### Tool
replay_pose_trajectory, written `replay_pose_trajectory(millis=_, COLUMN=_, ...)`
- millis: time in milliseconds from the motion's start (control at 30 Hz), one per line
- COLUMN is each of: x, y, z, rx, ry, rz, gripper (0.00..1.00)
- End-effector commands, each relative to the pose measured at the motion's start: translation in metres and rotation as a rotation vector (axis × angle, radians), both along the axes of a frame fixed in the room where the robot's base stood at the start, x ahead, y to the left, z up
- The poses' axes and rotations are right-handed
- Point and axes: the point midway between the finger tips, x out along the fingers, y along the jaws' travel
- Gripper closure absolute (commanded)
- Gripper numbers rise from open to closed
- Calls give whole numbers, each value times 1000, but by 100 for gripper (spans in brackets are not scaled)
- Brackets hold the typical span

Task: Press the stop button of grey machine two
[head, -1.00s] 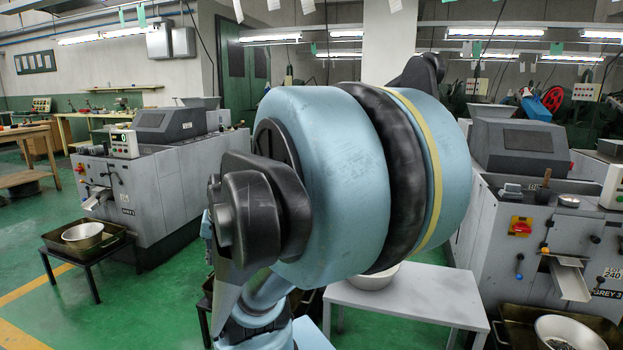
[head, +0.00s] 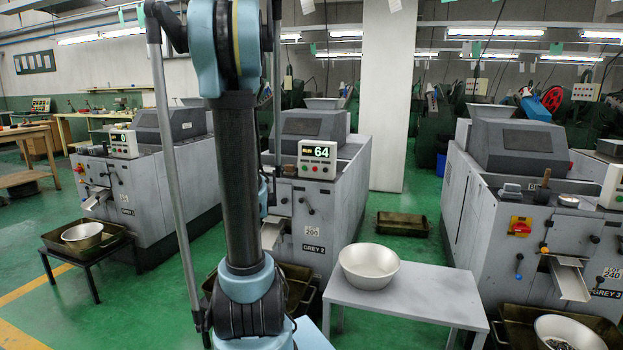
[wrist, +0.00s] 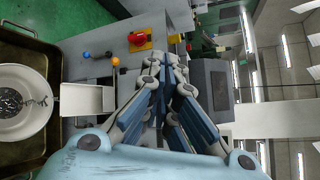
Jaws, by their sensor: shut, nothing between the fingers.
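Grey machine two (head: 345,195), labelled GREY 2, stands in the middle of the head view, partly hidden behind my arm. Its control box (head: 317,160) sits on the top front edge, with a display reading 64. A row of small buttons lies under the display; the stop button is too small to tell apart. My gripper (wrist: 172,62) shows in the wrist view, its fingers together and empty. It points towards a grey machine with a red knob on a yellow plate (wrist: 139,39), which looks like grey machine three. My gripper is out of the head view.
Grey machine three (head: 480,215) stands at right, another grey machine (head: 165,190) reading 0 at left. A grey table (head: 405,295) with a metal bowl (head: 368,267) stands before machine two. A dark tray (head: 402,224) lies on the green floor behind it.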

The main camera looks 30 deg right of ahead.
Motion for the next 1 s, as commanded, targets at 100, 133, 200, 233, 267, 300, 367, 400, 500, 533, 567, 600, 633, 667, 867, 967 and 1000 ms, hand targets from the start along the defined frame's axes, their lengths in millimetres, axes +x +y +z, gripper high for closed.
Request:
replay_pose_trajectory(millis=100, x=11, y=-45, z=1, rx=151, ry=-105, rz=-134, gripper=100)
replay_pose_trajectory(millis=133, x=11, y=-56, z=1, rx=190, ry=-134, rz=-168, gripper=100)
replay_pose_trajectory(millis=200, x=13, y=-83, z=0, rx=282, ry=-202, rz=-245, gripper=100)
replay_pose_trajectory(millis=233, x=13, y=-94, z=-2, rx=321, ry=-231, rz=-277, gripper=100)
replay_pose_trajectory(millis=267, x=12, y=-105, z=-3, rx=360, ry=-261, rz=-309, gripper=100)
replay_pose_trajectory(millis=300, x=11, y=-120, z=-5, rx=412, ry=-303, rz=-352, gripper=100)
replay_pose_trajectory(millis=367, x=8, y=-142, z=-10, rx=489, ry=-366, rz=-415, gripper=100)
replay_pose_trajectory(millis=400, x=6, y=-156, z=-13, rx=538, ry=-409, rz=-456, gripper=100)
replay_pose_trajectory(millis=500, x=-5, y=-190, z=-22, rx=641, ry=-512, rz=-541, gripper=100)
replay_pose_trajectory(millis=533, x=-9, y=-200, z=-25, rx=670, ry=-541, rz=-564, gripper=100)
replay_pose_trajectory(millis=567, x=-14, y=-209, z=-28, rx=697, ry=-569, rz=-585, gripper=100)
replay_pose_trajectory(millis=600, x=-18, y=-220, z=-32, rx=731, ry=-602, rz=-610, gripper=100)
replay_pose_trajectory(millis=633, x=-22, y=-227, z=-35, rx=754, ry=-625, rz=-627, gripper=100)
replay_pose_trajectory(millis=667, x=-26, y=-234, z=-38, rx=775, ry=-646, rz=-642, gripper=100)
replay_pose_trajectory(millis=867, x=-38, y=-254, z=-48, rx=850, ry=-722, rz=-696, gripper=100)
replay_pose_trajectory(millis=967, x=-39, y=-256, z=-49, rx=857, ry=-729, rz=-701, gripper=100)
replay_pose_trajectory(millis=1000, x=-39, y=-256, z=-49, rx=858, ry=-730, rz=-700, gripper=100)
